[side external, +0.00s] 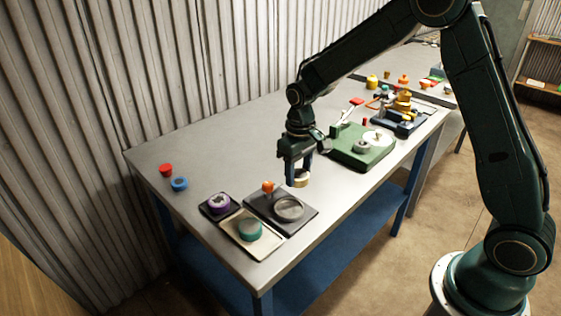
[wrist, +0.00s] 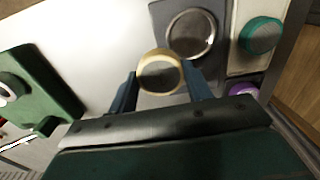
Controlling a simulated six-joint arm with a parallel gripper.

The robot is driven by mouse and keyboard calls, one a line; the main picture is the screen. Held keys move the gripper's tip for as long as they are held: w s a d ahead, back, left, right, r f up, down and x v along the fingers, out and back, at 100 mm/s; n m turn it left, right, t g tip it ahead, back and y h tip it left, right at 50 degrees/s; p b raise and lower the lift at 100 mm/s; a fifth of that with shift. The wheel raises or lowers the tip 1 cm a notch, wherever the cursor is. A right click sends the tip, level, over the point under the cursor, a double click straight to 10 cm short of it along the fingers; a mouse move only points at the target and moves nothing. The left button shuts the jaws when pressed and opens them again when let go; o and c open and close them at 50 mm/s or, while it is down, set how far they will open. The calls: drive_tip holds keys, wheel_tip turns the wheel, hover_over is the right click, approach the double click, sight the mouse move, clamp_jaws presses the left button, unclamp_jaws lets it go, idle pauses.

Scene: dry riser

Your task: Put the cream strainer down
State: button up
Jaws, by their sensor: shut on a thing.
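The cream strainer (wrist: 160,72) is a short round piece with a cream rim and a dark mesh face. My gripper (wrist: 163,88) is shut on it, with one blue finger on each side. In the side view the strainer (side external: 301,179) shows below my gripper (side external: 298,168), beside the dark tray. From these frames I cannot tell whether it touches the table. Part of it is hidden by the fingers in the side view.
The dark tray (side external: 262,204) holds a grey round strainer (side external: 288,208) and an orange knob (side external: 268,187). Near it are a teal strainer (side external: 249,230) on a cream tray and a purple piece (side external: 219,202). A green fixture (side external: 345,148) stands behind. The table's left part is mostly clear.

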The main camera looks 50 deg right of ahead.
idle(0.4)
drive_tip(key=shift+w+d+r+n, duration=0.45)
drive_tip(key=shift+d+r+n, duration=0.1)
drive_tip(key=shift+n, duration=0.15)
drive_tip(key=w+d+r+n, duration=0.3)
drive_tip(key=d+r+n, duration=0.2)
drive_tip(key=n, duration=0.2)
wheel_tip(320, 180, up, 7)
drive_tip(key=n, duration=0.8)
hover_over(314, 173)
drive_tip(key=shift+w+r, duration=0.1)
wheel_tip(314, 173, down, 20)
drive_tip(key=shift+r, duration=0.15)
idle(0.3)
drive_tip(key=shift+f, duration=0.2)
